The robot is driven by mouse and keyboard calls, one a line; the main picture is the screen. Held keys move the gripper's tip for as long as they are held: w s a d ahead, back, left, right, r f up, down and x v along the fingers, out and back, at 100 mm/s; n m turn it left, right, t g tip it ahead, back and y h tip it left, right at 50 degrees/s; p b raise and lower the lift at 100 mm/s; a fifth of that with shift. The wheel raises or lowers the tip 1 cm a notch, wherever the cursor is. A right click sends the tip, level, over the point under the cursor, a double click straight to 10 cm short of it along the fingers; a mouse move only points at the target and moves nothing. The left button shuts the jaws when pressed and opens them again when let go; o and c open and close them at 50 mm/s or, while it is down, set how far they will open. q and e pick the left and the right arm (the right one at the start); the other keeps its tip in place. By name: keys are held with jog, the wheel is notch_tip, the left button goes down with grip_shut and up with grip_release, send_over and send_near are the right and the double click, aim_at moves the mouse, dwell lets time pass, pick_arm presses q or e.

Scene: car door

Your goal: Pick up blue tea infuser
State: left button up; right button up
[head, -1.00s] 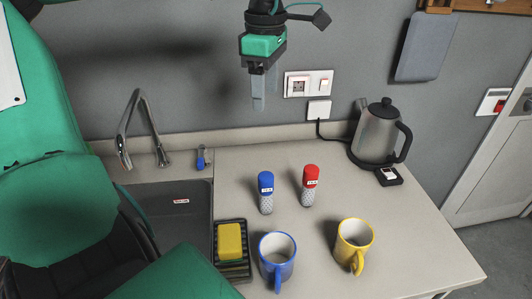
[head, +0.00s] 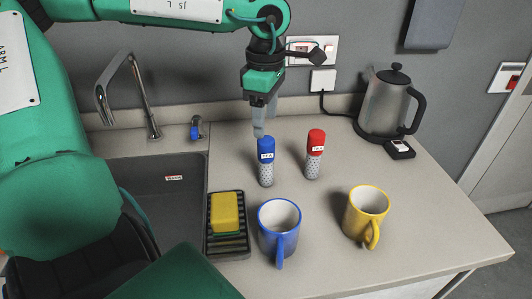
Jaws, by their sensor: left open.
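The blue tea infuser (head: 266,162) stands upright on the counter, with a blue cap and a perforated silver lower part. My left gripper (head: 259,130) points down just above and slightly behind its cap. The fingers overlap in this view, so the gap between them is hard to see; nothing shows held in them. I cannot tell whether a fingertip touches the cap. The right gripper is not in view.
A red infuser (head: 314,155) stands to the right. A blue mug (head: 279,232) and a yellow mug (head: 365,216) stand in front. A sponge rack (head: 228,243) and sink (head: 170,200) lie left, with a faucet (head: 150,110) behind. A kettle (head: 388,103) stands back right.

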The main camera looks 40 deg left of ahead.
aim_at(266, 139)
pick_arm(q)
jog(key=shift+f, duration=1.6)
notch_tip(266, 139, down, 4)
jog(key=shift+w+r, duration=0.1)
jog(key=shift+r, duration=0.1)
jog(key=shift+f, duration=0.45)
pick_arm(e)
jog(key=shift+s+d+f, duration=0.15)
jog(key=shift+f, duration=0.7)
